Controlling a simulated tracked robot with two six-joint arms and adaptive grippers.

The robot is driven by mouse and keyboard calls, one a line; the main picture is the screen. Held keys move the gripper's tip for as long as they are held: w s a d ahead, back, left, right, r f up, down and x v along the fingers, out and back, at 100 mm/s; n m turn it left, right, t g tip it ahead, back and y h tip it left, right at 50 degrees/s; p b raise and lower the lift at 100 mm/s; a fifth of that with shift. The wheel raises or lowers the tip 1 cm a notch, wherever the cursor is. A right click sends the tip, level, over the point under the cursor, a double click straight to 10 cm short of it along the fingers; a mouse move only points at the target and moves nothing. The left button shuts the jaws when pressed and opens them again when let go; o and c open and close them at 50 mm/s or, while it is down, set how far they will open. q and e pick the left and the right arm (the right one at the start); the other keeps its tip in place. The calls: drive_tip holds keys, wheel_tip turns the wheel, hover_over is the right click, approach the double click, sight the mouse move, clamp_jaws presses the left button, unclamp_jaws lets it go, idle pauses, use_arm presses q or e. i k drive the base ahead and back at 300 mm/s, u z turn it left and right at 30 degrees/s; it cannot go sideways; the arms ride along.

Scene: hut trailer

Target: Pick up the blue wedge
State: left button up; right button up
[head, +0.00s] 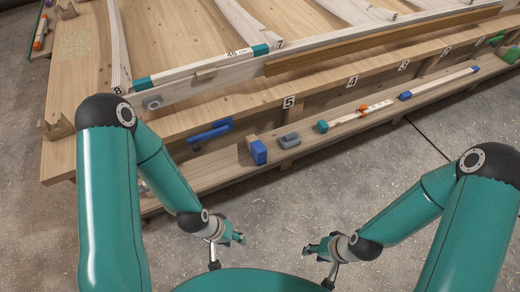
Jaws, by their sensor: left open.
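A blue block (259,153), the likeliest blue wedge, stands on the low ledge along the front of the wooden workbench, with a small light wooden piece touching its upper left. Its exact wedge shape is too small to tell. My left gripper (238,238) is open and empty over the floor in front of the ledge, below the blue block in the picture and apart from it. My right gripper (312,247) is also over the floor, further right, and touches nothing on the ledge. Its finger opening is too small to make out.
On the ledge (215,170), a grey-blue piece (290,140) sits just right of the blue block. A blue clamp-like tool (209,132) is at the left. The bench edge overhangs behind.

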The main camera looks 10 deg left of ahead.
sight(257, 148)
drive_tip(key=i, duration=1)
